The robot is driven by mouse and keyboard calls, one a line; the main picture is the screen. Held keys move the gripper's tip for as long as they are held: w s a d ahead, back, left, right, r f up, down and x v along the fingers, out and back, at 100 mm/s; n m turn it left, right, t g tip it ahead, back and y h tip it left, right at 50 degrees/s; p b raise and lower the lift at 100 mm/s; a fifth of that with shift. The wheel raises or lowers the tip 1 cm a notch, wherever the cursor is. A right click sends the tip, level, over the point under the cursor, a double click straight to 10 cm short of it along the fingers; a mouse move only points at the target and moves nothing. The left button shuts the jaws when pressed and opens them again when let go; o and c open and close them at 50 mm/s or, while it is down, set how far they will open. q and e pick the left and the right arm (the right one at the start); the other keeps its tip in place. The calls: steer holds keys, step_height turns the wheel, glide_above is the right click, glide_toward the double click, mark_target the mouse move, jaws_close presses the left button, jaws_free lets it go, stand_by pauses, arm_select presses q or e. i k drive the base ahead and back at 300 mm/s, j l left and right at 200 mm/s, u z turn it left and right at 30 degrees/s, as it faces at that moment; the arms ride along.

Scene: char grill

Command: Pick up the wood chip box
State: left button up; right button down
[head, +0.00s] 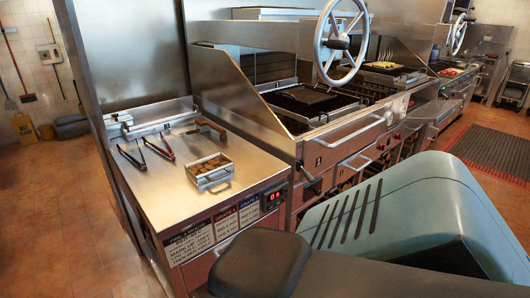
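The wood chip box (214,181) is a small, open, silvery metal box with brown chips inside. It sits on the steel counter (180,205), near its right front edge, left of the grill. Neither of my grippers shows in the head view, and nothing is touching the box.
Two pairs of tongs, one black (131,156) and one red-handled (158,148), lie left of the box. A wooden-handled tool (208,127) lies behind it. The grill with a spoked wheel (341,42) and a steel side panel (235,90) stands to the right.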

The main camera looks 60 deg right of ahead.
mark_target(211, 168)
steer(key=z, duration=1.5)
